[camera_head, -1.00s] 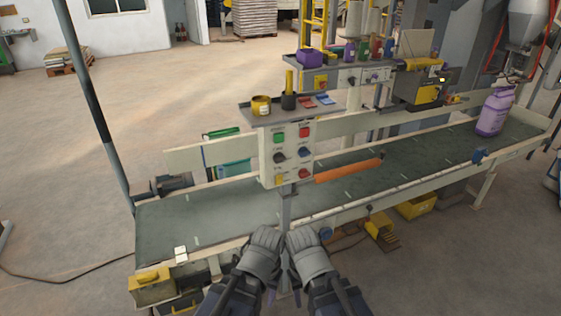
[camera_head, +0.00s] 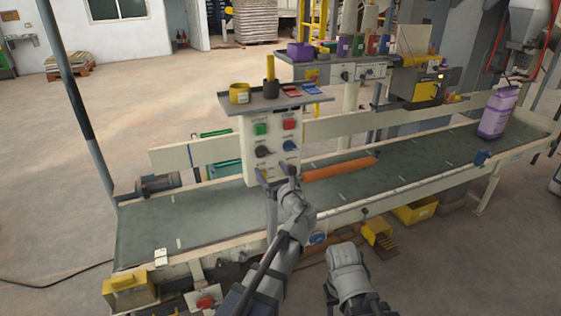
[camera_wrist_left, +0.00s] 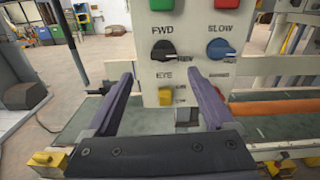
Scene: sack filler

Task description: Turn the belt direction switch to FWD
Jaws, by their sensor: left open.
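The belt direction switch is a black knob (camera_head: 263,152) on the left of the pale control panel (camera_head: 250,136). My left gripper (camera_head: 277,171) is open and empty just in front of the panel's lower part. In the left wrist view its fingers (camera_wrist_left: 163,85) are apart, below the knob and not touching it. My right gripper (camera_head: 347,262) is low at the front; its fingers are not clear.
A blue knob (camera_wrist_left: 221,49) marked SLOW is right of the switch. Green (camera_head: 260,129) and red (camera_head: 289,124) buttons are above, and a yellow switch (camera_wrist_left: 180,95) below. A shelf (camera_head: 275,99) with cups overhangs the panel. The belt (camera_head: 200,215) runs behind.

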